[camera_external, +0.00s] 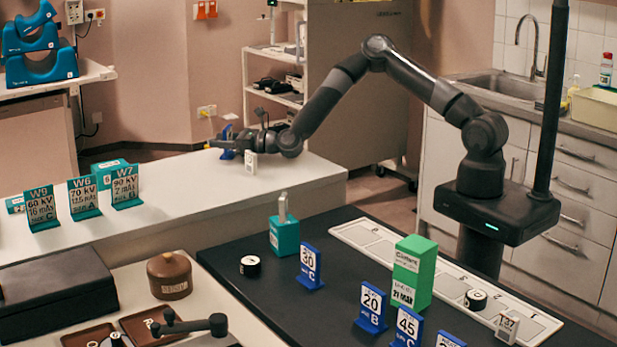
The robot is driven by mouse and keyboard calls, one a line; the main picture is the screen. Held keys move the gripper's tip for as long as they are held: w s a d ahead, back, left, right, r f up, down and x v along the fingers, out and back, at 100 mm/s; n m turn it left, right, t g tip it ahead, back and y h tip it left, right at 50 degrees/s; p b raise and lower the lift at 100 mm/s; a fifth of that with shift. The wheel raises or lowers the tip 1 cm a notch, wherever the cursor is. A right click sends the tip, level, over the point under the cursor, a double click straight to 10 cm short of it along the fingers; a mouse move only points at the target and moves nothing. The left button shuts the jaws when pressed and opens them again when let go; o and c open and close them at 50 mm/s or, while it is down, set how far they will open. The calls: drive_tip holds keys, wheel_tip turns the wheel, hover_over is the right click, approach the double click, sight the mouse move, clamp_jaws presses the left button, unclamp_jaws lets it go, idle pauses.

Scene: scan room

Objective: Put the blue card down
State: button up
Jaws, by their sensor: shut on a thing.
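My gripper (226,142) is at the far end of the white counter, with my arm stretched out to the left across the view. It is shut on a blue card (227,154), which shows above and below the fingers. The card's lower end is close to the counter top; I cannot tell whether it touches. The card's face and any print on it are too small to read, and the fingers hide its middle. The white counter (215,200) is bare just in front of the card.
A small white block (251,162) stands right of the card. Teal cards W9 (42,208), W6 (84,197) and W7 (126,187) stand at the counter's left. Blue cards (311,267), a green box (412,271) and a teal block (284,237) stand on the dark table (235,262).

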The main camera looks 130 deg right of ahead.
drive_tip(key=shift+f, duration=0.1)
drive_tip(key=o, duration=1)
drive_tip(key=shift+o, duration=0.2)
drive_tip(key=shift+s+a, duration=0.2)
drive_tip(key=v, duration=1.1)
drive_tip(key=shift+s+a, duration=0.15)
drive_tip(key=shift+s, duration=0.05)
